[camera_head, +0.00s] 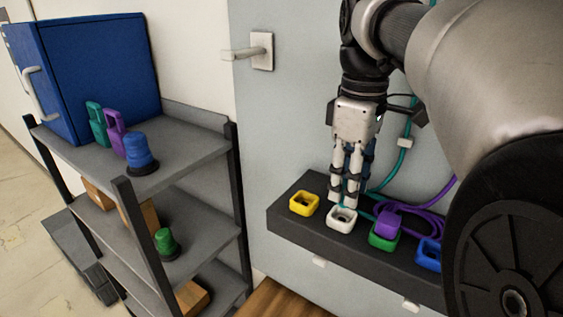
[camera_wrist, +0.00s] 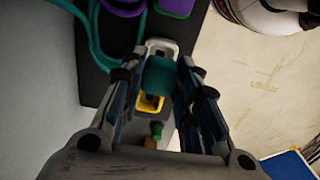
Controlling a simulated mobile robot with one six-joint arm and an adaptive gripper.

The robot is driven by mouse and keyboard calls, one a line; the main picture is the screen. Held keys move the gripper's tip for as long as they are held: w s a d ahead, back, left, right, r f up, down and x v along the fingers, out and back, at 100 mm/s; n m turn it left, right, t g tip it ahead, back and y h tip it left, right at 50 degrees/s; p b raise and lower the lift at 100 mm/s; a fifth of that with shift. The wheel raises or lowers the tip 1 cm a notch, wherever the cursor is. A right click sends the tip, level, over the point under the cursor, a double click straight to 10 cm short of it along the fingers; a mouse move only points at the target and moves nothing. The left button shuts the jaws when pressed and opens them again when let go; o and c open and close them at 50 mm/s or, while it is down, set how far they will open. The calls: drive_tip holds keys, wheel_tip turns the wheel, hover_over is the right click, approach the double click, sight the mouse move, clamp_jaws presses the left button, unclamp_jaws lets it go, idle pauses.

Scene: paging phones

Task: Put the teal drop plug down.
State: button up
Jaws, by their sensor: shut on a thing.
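My gripper (camera_head: 343,198) points straight down over the white-rimmed socket (camera_head: 342,222) on the dark ledge. It is shut on the teal drop plug (camera_wrist: 160,76), which shows between the fingers in the wrist view. In the head view the fingers hide the plug. In the wrist view the plug covers part of the white socket (camera_wrist: 162,46) and part of the yellow socket (camera_wrist: 151,104). I cannot tell whether the plug touches the ledge. A teal cable (camera_head: 404,152) hangs beside the gripper.
The dark ledge (camera_head: 283,217) also carries a yellow socket (camera_head: 304,203), a green socket (camera_head: 384,238) with a purple plug (camera_head: 387,222) at it, and a blue socket (camera_head: 428,256). Purple cable (camera_head: 432,220) loops behind. A grey shelf cart (camera_head: 190,157) stands left.

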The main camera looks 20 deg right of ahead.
drive_tip(key=shift+f, duration=1.45)
drive_tip(key=shift+f+b, duration=0.3)
drive_tip(key=shift+b, duration=0.05)
drive_tip(key=o, duration=1.1)
drive_tip(key=shift+r, duration=0.1)
